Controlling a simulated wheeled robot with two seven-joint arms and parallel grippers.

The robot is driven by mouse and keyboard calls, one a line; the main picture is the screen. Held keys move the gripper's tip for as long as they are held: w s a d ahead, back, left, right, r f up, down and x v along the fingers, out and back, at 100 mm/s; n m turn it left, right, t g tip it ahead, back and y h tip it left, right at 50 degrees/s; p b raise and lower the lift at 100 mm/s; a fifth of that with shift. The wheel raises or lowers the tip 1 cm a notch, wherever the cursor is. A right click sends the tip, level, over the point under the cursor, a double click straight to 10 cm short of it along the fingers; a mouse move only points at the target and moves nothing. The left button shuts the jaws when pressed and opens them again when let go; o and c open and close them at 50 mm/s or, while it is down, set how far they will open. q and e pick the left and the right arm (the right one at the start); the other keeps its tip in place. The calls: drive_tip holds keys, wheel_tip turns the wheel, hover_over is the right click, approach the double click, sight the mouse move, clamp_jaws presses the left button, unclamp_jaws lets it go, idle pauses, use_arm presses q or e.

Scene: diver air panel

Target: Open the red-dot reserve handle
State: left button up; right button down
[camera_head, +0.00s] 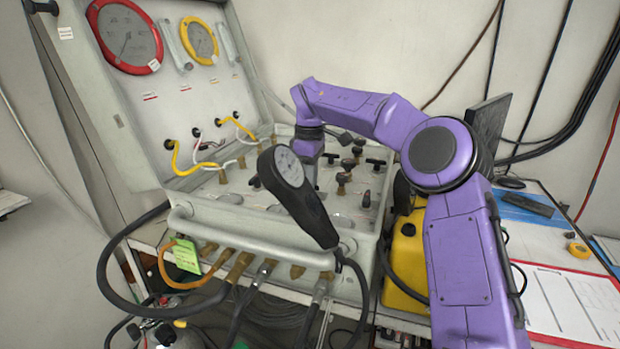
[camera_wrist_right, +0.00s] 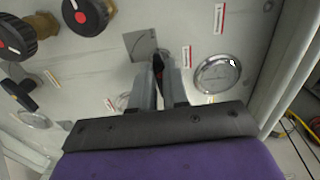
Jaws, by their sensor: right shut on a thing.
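My right gripper (camera_wrist_right: 159,72) points at the panel face in the wrist view. It is shut on a small dark piece with a bit of red (camera_wrist_right: 159,67), mostly hidden between the fingers; it looks like the red-dot handle. In the head view, my purple right arm reaches down to the air panel (camera_head: 233,215), and the fingertips are hidden behind the black gauge. Two black knobs with red dots stand at the upper left of the wrist view, one at the edge (camera_wrist_right: 20,38) and one higher (camera_wrist_right: 85,14). My left gripper is not in view.
The black hand gauge (camera_head: 295,190) stands in front of the panel's middle. A black T-handle (camera_wrist_right: 18,92) and a round metal disc (camera_wrist_right: 217,74) flank the gripper. A yellow case (camera_head: 408,255) stands right of the panel. Hoses (camera_head: 205,258) hang along its front.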

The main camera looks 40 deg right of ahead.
drive_tip(key=n, duration=0.4)
drive_tip(key=shift+r+p, duration=0.1)
drive_tip(key=shift+p, duration=0.3)
drive_tip(key=n+p, duration=0.1)
drive_tip(key=n, duration=0.3)
drive_tip(key=shift+w+d+r+n, duration=0.1)
drive_tip(key=shift+n, duration=0.2)
drive_tip(key=n+p, duration=0.2)
drive_tip(key=n, duration=0.2)
drive_tip(key=shift+p, duration=0.3)
drive_tip(key=shift+w+n+p, duration=0.15)
drive_tip(key=shift+n+p, duration=0.75)
drive_tip(key=shift+n, duration=1.2)
drive_tip(key=c, duration=1.1)
unclamp_jaws()
